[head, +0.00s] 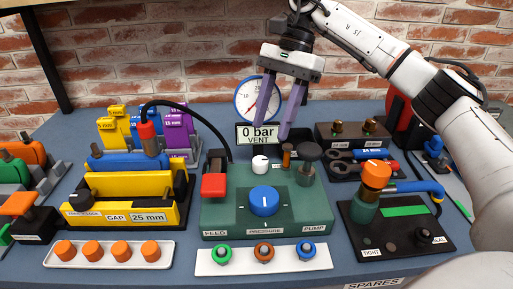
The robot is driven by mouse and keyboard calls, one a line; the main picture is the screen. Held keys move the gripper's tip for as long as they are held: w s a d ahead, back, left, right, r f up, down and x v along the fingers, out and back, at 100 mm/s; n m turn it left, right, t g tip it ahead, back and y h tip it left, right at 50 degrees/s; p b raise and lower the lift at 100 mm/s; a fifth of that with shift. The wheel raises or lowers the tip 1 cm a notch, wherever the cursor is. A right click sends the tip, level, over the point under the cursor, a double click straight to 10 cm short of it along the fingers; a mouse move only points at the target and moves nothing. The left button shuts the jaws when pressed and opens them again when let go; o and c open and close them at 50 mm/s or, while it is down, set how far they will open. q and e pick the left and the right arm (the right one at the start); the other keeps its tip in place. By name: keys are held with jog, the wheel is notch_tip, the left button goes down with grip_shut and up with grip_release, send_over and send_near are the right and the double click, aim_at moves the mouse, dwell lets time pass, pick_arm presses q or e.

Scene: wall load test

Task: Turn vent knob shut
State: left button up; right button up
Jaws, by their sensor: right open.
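A green pump unit (222,219) stands mid-table, labelled FEED, PRESSURE and PUMP along its front. A small white knob (260,163) sits on its top, just below the display (258,134) that reads 0 bar and VENT; I take it as the vent knob. Its pointer direction is too small to tell. My right gripper (272,133) comes down from above with its purple fingers apart and empty. In the picture its fingertips are just above the white knob, overlapping the display and gauge; it does not appear to touch the knob. My left gripper is out of view.
A big blue knob (264,201), a red lever (214,185) and a black-topped post (308,153) surround the white knob. A round gauge (250,96) stands behind. A yellow vise (120,212) is left, a black fixture with an orange knob (376,174) right.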

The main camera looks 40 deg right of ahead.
aim_at(261, 159)
jog(key=x, duration=0.7)
jog(key=shift+s+f+b, duration=0.1)
jog(key=shift+s+b, duration=0.05)
jog(key=shift+b, duration=0.15)
jog(key=shift+a+f, duration=0.15)
jog(key=shift+f, duration=0.05)
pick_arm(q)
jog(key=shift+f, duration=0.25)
pick_arm(e)
jog(key=shift+f, duration=0.1)
jog(key=shift+c, duration=0.5)
jog(key=c, duration=1)
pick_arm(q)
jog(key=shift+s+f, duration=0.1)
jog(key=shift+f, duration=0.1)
pick_arm(e)
jog(key=shift+o, duration=0.2)
